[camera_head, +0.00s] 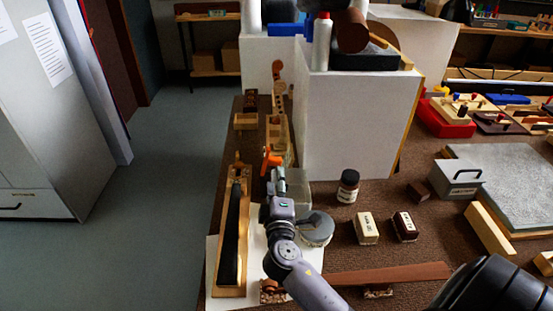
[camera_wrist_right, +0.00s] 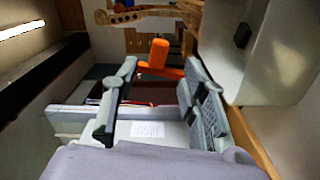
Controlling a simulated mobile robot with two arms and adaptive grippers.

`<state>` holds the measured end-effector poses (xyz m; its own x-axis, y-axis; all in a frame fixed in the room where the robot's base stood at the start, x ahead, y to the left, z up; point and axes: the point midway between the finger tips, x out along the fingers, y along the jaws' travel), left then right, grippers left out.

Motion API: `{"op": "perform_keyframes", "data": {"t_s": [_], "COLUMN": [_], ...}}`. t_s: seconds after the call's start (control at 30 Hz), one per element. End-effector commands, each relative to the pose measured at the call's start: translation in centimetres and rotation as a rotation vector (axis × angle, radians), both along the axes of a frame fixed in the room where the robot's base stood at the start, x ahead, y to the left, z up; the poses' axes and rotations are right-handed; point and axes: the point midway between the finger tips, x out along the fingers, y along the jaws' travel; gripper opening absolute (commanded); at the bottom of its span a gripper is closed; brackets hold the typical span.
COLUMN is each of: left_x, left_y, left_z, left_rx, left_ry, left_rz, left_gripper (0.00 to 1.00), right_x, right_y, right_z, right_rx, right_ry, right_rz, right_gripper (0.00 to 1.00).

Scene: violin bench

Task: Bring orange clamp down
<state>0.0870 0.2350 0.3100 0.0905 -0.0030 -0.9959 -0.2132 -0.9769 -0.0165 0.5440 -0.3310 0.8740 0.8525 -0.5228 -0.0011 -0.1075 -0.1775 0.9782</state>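The orange clamp (camera_head: 270,160) shows at the far end of my right gripper in the head view, above the narrow wooden pieces at the bench's left side. In the right wrist view the orange clamp (camera_wrist_right: 160,58) has an upright stub and a crosswise bar. My right gripper (camera_head: 275,180) points away from me. In the wrist view its fingers (camera_wrist_right: 161,66) stand wide apart, with the clamp showing between and beyond the tips. I cannot tell whether they touch it. My left gripper is not in view.
A large white block (camera_head: 355,125) stands close right of the gripper. A violin neck with black fingerboard (camera_head: 233,235) lies at left. A dark jar (camera_head: 348,186), a round grey-lidded tin (camera_head: 316,228) and small labelled blocks (camera_head: 366,229) stand at right. Open floor lies left of the bench.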

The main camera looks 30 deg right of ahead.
Motion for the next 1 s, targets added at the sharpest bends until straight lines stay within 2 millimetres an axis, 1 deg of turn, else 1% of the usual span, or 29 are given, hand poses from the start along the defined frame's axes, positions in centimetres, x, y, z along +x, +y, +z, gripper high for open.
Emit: {"op": "perform_keyframes", "data": {"t_s": [0.03,0.2,0.4,0.6,0.83,0.87,1.0], "left_x": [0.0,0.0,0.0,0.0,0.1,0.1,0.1], "left_y": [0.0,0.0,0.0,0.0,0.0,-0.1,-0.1], "left_z": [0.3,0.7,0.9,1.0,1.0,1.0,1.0], "left_rx": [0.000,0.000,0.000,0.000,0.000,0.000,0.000], "left_ry": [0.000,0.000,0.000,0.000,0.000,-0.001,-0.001], "left_rz": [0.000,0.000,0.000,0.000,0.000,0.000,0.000], "left_gripper": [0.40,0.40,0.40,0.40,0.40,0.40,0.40], "right_x": [1.1,4.1,6.5,7.4,7.5,7.4,7.4], "right_y": [-0.7,-2.5,-4.0,-4.6,-4.6,-4.6,-4.6], "right_z": [0.3,0.2,0.1,0.0,0.0,0.0,0.0], "right_rx": [-0.004,-0.003,-0.001,0.001,0.001,0.001,0.001], "right_ry": [-0.002,-0.001,0.000,-0.001,-0.001,-0.001,-0.001], "right_rz": [-0.001,-0.001,0.001,0.000,0.000,0.000,0.000], "right_gripper": [0.40,0.40,0.40,0.40,0.40,0.39,0.30]}}
